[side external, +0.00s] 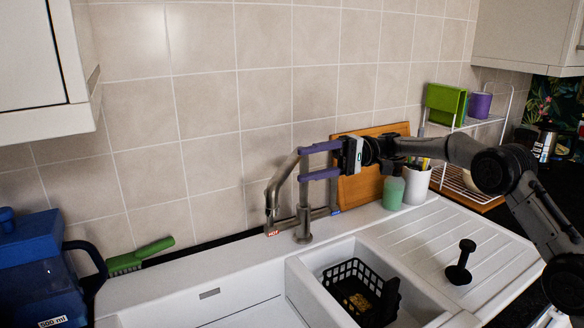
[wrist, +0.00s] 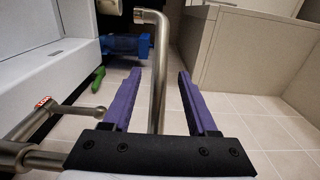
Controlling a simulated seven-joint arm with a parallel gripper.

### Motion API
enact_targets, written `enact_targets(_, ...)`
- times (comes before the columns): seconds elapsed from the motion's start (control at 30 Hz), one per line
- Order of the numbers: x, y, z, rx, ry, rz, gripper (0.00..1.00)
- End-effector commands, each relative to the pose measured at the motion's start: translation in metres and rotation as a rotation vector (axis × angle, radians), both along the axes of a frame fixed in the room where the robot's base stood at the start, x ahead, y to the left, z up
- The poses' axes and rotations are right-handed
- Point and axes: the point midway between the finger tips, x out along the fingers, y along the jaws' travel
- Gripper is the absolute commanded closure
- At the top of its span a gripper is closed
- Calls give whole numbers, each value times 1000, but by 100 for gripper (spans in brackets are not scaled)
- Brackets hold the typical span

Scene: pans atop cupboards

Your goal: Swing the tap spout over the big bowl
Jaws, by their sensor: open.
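The metal tap spout (side external: 283,180) rises from the sink's back ledge and bends left, with its outlet end hanging down at the left. The wrist view shows the spout (wrist: 158,75) running between the two purple fingers. My gripper (side external: 302,163) is open at the upper part of the tap, coming from the right, one finger above the other; its fingers also show in the wrist view (wrist: 158,88). A gap shows beside the spout on both sides. The big bowl (side external: 180,308) is at the bottom left, cut off by the frame edge.
The small bowl (side external: 296,275) holds a black basket (side external: 352,285). Tap levers with a red HOT tag (side external: 272,233) and a blue tag sit low by the wall. A green cup (side external: 393,192) and white utensil pot (side external: 417,184) stand right. A blue jug (side external: 35,265) stands left.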

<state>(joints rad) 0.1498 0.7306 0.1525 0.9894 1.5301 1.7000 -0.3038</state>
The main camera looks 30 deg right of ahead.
Motion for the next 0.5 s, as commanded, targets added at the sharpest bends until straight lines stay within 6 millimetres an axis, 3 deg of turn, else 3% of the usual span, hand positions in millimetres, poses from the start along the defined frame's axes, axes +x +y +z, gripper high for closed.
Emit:
enact_targets(0.2, 0, -48, 0, 0, -1, -2, 41)
enact_targets(0.5, -1, -80, 0, 0, -1, 1, 41)
